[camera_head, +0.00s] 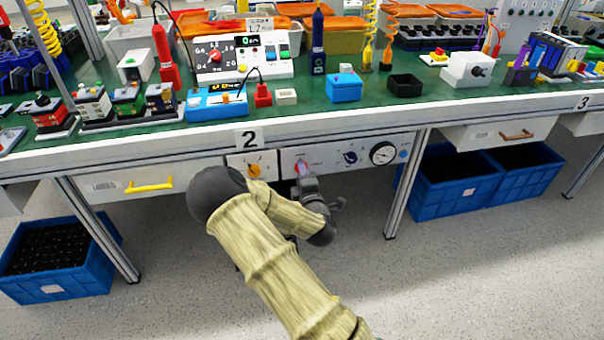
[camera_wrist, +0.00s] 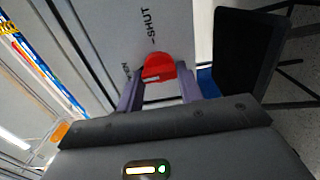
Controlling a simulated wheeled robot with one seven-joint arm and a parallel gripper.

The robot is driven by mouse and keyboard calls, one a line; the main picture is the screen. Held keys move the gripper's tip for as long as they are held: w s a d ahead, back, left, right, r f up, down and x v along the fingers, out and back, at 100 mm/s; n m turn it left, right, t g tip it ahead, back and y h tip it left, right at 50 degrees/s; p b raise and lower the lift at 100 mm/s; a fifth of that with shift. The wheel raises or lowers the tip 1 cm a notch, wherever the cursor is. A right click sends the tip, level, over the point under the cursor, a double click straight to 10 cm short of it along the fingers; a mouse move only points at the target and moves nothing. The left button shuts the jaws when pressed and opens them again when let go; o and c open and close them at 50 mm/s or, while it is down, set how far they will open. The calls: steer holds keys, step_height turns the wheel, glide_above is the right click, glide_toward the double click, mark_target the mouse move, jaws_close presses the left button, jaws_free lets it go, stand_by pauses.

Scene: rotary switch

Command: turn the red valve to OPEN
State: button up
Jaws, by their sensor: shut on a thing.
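The red valve (camera_wrist: 158,67) is a round knob with a pale bar on its face, set on a light panel, in the wrist view. The word SHUT is printed on the panel beyond it, and a partly hidden label ending in "N" lies to its left. My gripper (camera_wrist: 160,88) has its two purple-grey fingers on either side of the valve and is shut on it. In the head view the valve (camera_head: 302,167) is a small pinkish-red spot on the white panel (camera_head: 330,156) under the bench, with my gripper (camera_head: 304,180) against it. My arm covers part of the panel.
An orange knob (camera_head: 254,170) sits left of the valve. The bench edge (camera_head: 150,149) runs above. Blue crates (camera_head: 455,188) stand below at right. Bench legs flank the panel.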

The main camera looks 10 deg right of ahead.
steer(key=shift+s+f, duration=0.1)
steer(key=shift+f, duration=0.05)
steer(key=o, duration=1)
steer(key=s+p, duration=1)
steer(key=s, duration=0.7)
steer(key=shift+s, duration=0.15)
